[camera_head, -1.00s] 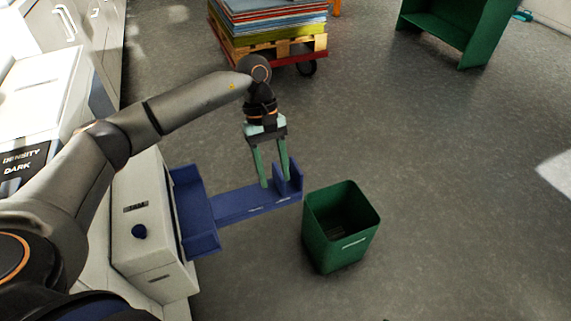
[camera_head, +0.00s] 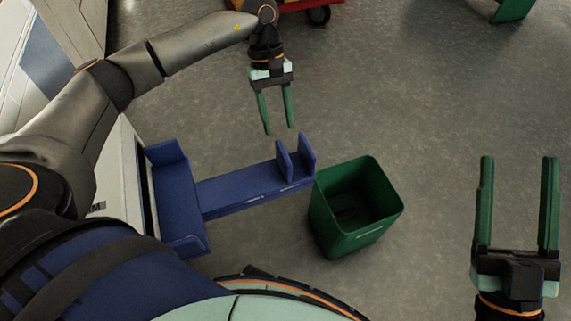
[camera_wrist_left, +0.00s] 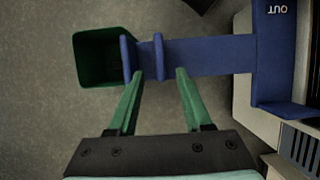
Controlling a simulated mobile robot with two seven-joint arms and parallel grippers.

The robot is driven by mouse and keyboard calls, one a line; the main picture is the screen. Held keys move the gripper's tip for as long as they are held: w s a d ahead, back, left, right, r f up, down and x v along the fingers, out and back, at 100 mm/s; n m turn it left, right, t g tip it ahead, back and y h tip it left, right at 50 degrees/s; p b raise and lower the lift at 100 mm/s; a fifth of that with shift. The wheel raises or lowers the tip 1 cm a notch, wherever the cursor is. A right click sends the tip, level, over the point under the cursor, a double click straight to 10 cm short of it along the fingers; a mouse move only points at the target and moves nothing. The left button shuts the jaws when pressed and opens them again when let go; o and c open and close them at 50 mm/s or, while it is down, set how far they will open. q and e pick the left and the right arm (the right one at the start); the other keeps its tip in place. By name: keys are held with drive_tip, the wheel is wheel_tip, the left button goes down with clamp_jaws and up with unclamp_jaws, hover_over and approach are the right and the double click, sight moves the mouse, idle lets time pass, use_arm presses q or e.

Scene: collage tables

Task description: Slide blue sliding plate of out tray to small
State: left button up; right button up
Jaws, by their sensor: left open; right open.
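The blue out tray (camera_head: 178,200) sticks out of a pale machine at the left, with a blue arm (camera_head: 235,190) reaching right. Two upright blue plates stand near its outer end: an inner plate (camera_head: 284,160) and an end plate (camera_head: 307,158). I cannot tell for sure which one slides. In the left wrist view the tray carries the label OUT (camera_wrist_left: 278,10), and the inner plate (camera_wrist_left: 158,57) lies ahead between the finger lines. My left gripper (camera_head: 280,129) is open and empty, apart from the plates on their far side. My right gripper (camera_head: 519,165) is open and empty at the right.
A green bin (camera_head: 352,205) stands right by the tray's outer end; it also shows in the left wrist view (camera_wrist_left: 95,75). A red cart (camera_head: 300,5) is at the top edge. The grey floor between bin and right gripper is clear.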

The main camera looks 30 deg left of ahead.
sight(282, 151)
use_arm(q)
drive_tip(key=b+x, duration=0.1)
drive_tip(key=x, duration=0.5)
drive_tip(key=b+x, duration=0.1)
drive_tip(key=x, duration=0.5)
drive_tip(key=shift+f, duration=0.15)
use_arm(e)
drive_tip(key=s+r+n+y, duration=0.2)
drive_tip(key=s+n+y, duration=0.1)
drive_tip(key=y, duration=0.1)
drive_tip(key=shift+s+a+r, duration=0.2)
drive_tip(key=shift+a+r, duration=0.1)
drive_tip(key=shift+r, duration=0.1)
use_arm(q)
clamp_jaws()
